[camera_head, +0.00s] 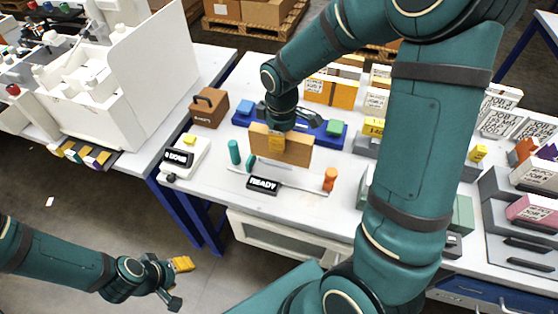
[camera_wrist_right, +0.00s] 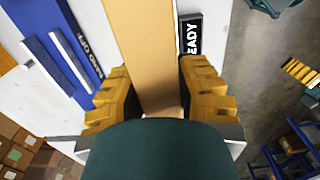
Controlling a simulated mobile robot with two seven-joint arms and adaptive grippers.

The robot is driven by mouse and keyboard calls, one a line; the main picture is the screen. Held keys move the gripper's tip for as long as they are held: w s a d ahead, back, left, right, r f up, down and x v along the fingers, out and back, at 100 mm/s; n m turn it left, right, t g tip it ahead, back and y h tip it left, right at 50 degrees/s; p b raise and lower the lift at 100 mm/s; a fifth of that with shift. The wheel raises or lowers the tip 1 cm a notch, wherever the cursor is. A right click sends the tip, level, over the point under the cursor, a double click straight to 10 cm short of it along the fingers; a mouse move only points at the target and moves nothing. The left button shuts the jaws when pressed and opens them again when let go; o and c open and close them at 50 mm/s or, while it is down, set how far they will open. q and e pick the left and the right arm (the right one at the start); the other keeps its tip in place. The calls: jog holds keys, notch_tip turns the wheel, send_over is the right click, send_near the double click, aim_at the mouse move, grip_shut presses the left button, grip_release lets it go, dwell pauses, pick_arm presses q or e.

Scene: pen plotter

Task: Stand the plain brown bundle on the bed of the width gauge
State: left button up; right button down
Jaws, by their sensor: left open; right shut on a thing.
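The plain brown bundle (camera_head: 297,150) is a flat upright block in the middle of the table. My right gripper (camera_head: 277,140) is shut on it from above, and the wrist view shows the bundle (camera_wrist_right: 150,60) between the yellow finger pads (camera_wrist_right: 160,100). I take the width gauge to be the fixture with the READY display (camera_head: 262,185), directly in front of the bundle. Its bed is partly hidden behind the bundle, and I cannot tell whether the bundle touches it. My left gripper (camera_head: 177,284) is open and empty, low beyond the table's front edge.
A blue tray (camera_head: 244,119) lies just behind the bundle. Teal posts (camera_head: 234,152) stand left and an orange post (camera_head: 330,179) right. A DOWN display (camera_head: 178,158) and a brown box (camera_head: 208,107) are further left. Stacked labelled bundles (camera_head: 376,100) stand behind to the right.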

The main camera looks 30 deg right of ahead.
aim_at(281, 157)
notch_tip(281, 157, down, 3)
jog(key=shift+s+f+b, duration=0.1)
jog(key=shift+b, duration=0.2)
jog(key=shift+f+b, duration=0.55)
jog(key=shift+f, duration=1.65)
jog(key=shift+r, duration=0.1)
jog(key=shift+f, duration=0.25)
jog(key=c, duration=0.8)
grip_release()
jog(key=shift+r, duration=0.15)
